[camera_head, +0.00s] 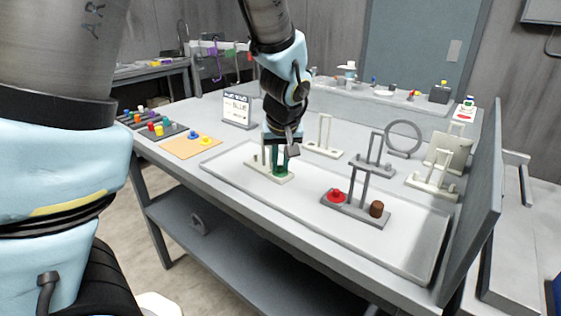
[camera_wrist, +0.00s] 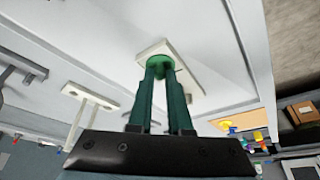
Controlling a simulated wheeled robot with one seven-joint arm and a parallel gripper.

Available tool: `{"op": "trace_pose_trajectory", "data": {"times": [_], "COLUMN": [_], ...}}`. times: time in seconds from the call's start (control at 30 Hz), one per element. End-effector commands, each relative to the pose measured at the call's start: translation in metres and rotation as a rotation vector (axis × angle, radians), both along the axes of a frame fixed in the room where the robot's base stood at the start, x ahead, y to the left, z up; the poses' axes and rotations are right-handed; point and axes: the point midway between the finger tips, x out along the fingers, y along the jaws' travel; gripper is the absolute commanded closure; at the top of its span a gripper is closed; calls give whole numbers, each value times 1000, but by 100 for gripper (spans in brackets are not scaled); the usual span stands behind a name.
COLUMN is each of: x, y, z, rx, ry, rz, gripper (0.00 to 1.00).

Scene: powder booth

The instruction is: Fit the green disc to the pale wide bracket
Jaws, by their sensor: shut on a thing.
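My gripper (camera_head: 280,165) points down over the white tray, its fingers closed on the green disc (camera_head: 282,174). In the wrist view the green disc (camera_wrist: 159,60) shows at the tips of my gripper (camera_wrist: 159,70). The disc is at the pale bracket (camera_head: 258,168) on the left of the tray, over its base plate. That base plate also shows in the wrist view (camera_wrist: 188,83), around and behind the disc. The fingers hide part of the bracket's uprights. I cannot tell whether the disc touches the plate or is seated.
Another pale bracket (camera_head: 324,150) stands behind, and one more (camera_head: 432,188) at the right. The tray's front left (camera_head: 235,178) is clear.

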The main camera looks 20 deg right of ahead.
Motion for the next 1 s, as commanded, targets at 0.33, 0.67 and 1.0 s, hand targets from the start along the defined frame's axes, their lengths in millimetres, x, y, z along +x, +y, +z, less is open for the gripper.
{"op": "trace_pose_trajectory", "data": {"times": [0.33,0.67,1.0], "x": [0,0,-17], "y": [0,0,3], "z": [0,1,44], "rx": [0,0,-7], "ry": [0,0,-3], "rz": [0,0,-1], "gripper": [54,48,48]}}
